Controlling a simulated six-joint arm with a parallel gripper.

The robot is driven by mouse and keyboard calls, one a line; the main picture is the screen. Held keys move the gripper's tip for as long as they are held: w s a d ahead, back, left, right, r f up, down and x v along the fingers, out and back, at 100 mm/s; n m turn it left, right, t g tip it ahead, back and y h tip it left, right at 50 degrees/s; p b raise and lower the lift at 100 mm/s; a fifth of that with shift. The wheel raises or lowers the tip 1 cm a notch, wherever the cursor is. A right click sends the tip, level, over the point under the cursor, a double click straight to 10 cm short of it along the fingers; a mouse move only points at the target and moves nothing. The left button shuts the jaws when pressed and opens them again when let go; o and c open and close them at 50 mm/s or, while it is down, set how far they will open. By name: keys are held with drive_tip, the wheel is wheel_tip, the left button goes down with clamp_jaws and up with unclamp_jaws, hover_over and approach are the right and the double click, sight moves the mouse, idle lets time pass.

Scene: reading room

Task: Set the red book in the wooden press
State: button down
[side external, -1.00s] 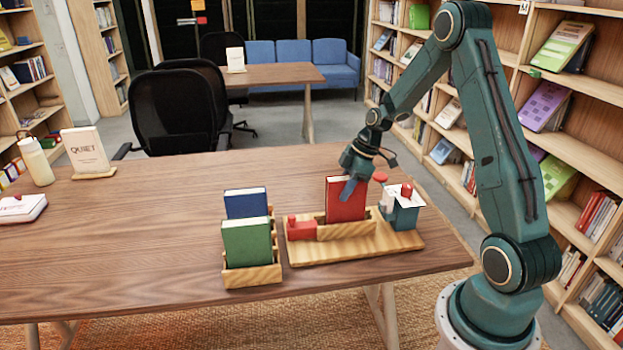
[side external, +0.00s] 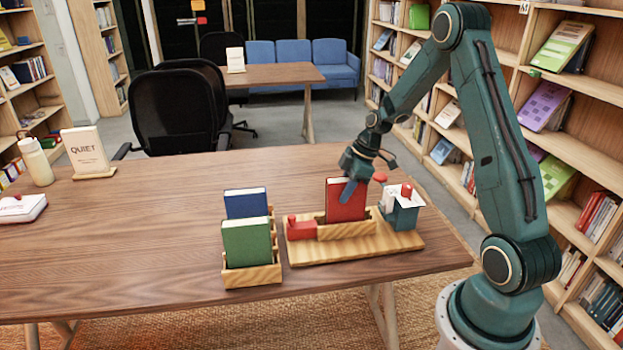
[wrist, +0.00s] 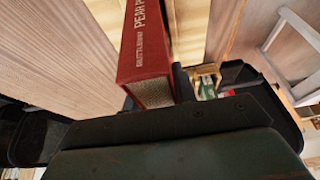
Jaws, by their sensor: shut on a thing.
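The red book (side external: 345,204) stands upright in the wooden press (side external: 392,243), in the slot behind the front rail. A red block (side external: 302,230) sits at the slot's left end. My gripper (side external: 349,190) is shut on the red book near its top. In the wrist view the red book (wrist: 146,50) shows its spine with pale lettering, between the jaws (wrist: 152,95). The book's lower edge is hidden by the press's front rail, so I cannot tell whether it touches the bottom.
A wooden rack (side external: 252,275) left of the press holds a green book (side external: 246,242) and a blue book (side external: 246,203). A teal box (side external: 401,217) with white papers stands at the press's right.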

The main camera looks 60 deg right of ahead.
drive_tip(key=c, duration=1)
unclamp_jaws()
drive_tip(key=shift+c, duration=0.2)
drive_tip(key=v, duration=1.4)
drive_tip(key=shift+a, duration=0.15)
